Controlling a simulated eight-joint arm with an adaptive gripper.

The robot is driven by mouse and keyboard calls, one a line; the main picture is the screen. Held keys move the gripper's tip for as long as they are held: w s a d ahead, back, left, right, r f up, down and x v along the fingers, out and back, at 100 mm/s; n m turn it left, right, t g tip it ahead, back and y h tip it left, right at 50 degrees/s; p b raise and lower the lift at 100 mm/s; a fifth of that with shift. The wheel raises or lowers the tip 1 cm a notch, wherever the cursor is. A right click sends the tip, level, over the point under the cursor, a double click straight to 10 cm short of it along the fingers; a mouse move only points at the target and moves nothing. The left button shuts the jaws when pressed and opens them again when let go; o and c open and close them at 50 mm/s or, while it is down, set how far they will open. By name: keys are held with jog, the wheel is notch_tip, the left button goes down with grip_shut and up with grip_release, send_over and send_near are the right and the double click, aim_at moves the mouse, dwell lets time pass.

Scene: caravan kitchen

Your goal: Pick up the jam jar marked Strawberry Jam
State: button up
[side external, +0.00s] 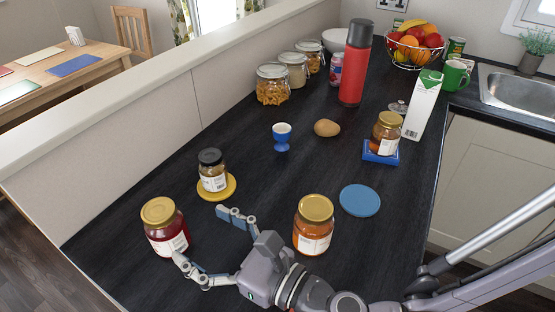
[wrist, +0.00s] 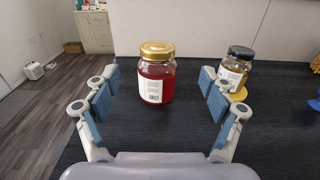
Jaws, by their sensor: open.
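A jar of dark red jam with a gold lid (side external: 165,226) stands upright at the left of the counter. It also shows in the wrist view (wrist: 157,75), centred ahead between the fingers. Its label text is too small to read. My gripper (side external: 205,243) is open and empty, low over the counter, with its fingers pointing at the red jar. In the side view one fingertip is close to the jar's lower right side; I cannot tell whether it touches. An orange-filled jar with a gold lid (side external: 313,226) stands to the right of my gripper.
A black-lidded jar (side external: 212,171) stands on a yellow coaster (side external: 231,188), just behind the fingers. A blue coaster (side external: 360,200), an egg cup (side external: 282,136), a potato (side external: 327,128) and a jar on a blue stand (side external: 381,157) are further back.

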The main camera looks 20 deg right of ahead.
aim_at(173, 219)
jog(key=shift+f, duration=0.4)
jog(key=shift+w+a+f, duration=0.1)
jog(key=shift+w, duration=0.1)
jog(key=x, duration=0.5)
jog(key=shift+x, duration=2.75)
jog(key=shift+s+a+f, duration=0.15)
jog(key=shift+f, duration=0.05)
grip_shut()
